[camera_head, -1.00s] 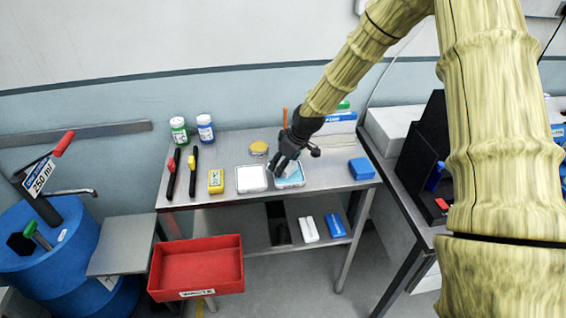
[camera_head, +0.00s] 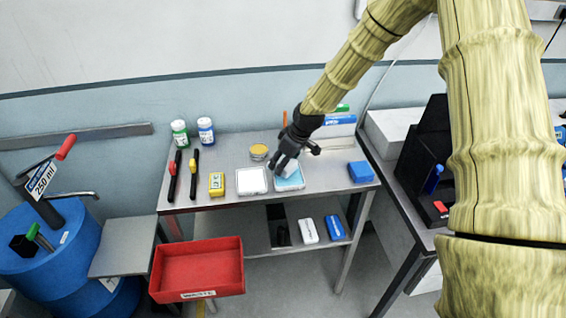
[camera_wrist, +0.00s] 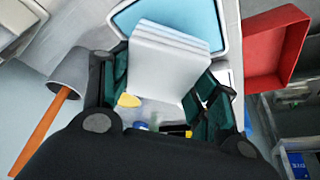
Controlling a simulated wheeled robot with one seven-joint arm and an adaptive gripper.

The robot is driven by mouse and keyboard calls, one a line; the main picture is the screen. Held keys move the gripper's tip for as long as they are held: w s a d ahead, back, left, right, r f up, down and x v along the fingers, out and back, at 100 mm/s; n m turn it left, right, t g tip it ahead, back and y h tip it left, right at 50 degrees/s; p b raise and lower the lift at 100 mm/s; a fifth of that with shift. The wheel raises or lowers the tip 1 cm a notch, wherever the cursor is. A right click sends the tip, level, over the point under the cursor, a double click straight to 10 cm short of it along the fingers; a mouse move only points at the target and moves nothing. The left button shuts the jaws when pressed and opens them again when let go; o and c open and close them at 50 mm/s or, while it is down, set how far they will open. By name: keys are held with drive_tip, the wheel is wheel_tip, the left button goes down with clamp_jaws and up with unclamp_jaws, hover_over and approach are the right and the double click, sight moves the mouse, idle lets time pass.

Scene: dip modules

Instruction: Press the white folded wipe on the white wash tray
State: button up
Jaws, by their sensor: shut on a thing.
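My gripper (camera_head: 286,168) is shut on the white folded wipe (camera_wrist: 168,62), a thick stack of pale layers between dark green fingers. Below it is a white-rimmed tray with a light blue inside (camera_head: 288,184); its blue face also shows in the wrist view (camera_wrist: 195,18). The wipe is over this tray's back part, and I cannot tell whether it touches the surface. A second white tray with a plain white inside (camera_head: 252,181) lies just to the left. In the head view, my gripper hides much of the wipe.
On the metal table (camera_head: 325,180) are a yellow-topped round tub (camera_head: 259,152), a yellow box (camera_head: 217,184), two black-handled tools, two bottles and a blue block (camera_head: 360,171). A grey cup with an orange stick (camera_wrist: 68,82) is near my gripper. A red bin (camera_head: 197,268) hangs in front.

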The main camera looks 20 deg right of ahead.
drive_tip(key=shift+r+p, duration=1.45)
drive_tip(key=shift+r, duration=1)
